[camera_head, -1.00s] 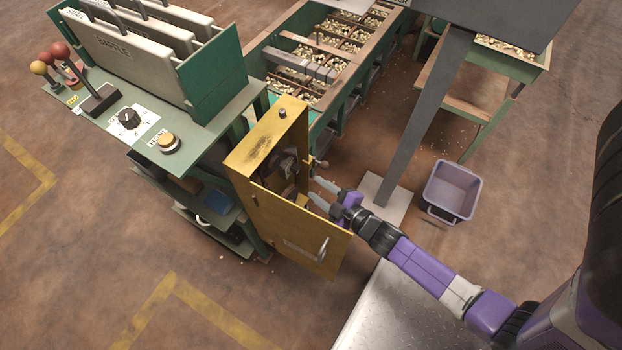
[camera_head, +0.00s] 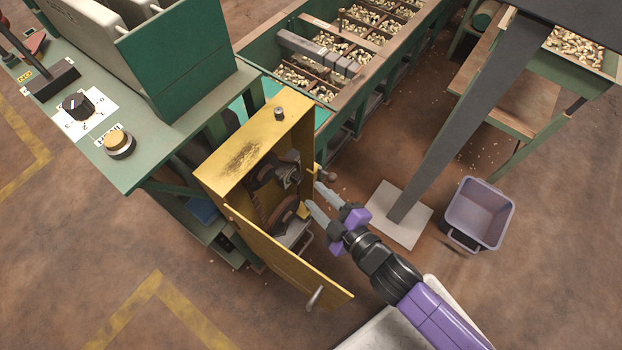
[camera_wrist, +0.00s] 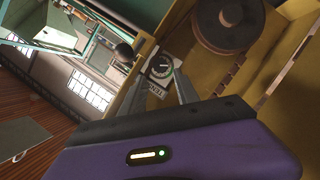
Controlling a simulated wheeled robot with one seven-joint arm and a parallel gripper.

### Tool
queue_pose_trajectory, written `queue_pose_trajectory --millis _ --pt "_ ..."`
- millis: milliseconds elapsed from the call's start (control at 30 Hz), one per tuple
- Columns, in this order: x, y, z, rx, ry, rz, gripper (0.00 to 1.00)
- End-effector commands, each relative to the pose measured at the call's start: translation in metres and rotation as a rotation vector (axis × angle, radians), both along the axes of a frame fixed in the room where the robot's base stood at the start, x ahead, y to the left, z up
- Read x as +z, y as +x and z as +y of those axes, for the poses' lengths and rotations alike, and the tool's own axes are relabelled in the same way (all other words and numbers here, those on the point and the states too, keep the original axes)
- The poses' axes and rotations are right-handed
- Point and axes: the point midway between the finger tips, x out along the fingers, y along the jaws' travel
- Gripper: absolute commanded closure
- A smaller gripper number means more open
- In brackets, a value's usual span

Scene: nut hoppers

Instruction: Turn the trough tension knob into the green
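The tension knob (camera_wrist: 160,66) shows in the wrist view as a small dark dial with a pale pointer mark, on a light plate lettered TENSION. It is inside the open yellow box (camera_head: 240,150), near the opening's edge. I cannot make out a green zone. My gripper (camera_head: 314,196) is at the box's open side in the head view, its two grey fingers apart. In the wrist view my gripper (camera_wrist: 160,85) has one finger on each side of the knob plate, with nothing seen between them. Whether the fingers touch the knob is unclear. The head view does not clearly show the knob.
The box's yellow door (camera_head: 285,262) hangs open below my gripper. A dark ball (camera_wrist: 123,52) sticks out beside the knob. A brown wheel (camera_wrist: 228,24) is inside the box. A grey post (camera_head: 440,125) and a lilac bin (camera_head: 478,215) stand to the right.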

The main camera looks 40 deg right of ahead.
Motion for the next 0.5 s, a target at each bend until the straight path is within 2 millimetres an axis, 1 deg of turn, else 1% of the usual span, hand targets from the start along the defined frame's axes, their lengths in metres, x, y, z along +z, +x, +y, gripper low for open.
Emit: queue_pose_trajectory --millis 33,100,300,400,500 --pt "-0.002 0.009 0.001 0.003 0.001 -0.004 0.63" --pt "-0.006 0.020 0.001 0.002 0.000 -0.003 0.63" --pt "-0.014 0.047 0.002 0.002 0.000 -0.002 0.63" --pt "-0.016 0.055 0.002 0.001 0.000 -0.002 0.63" --pt "-0.017 0.059 0.002 0.001 0.000 -0.001 0.63"
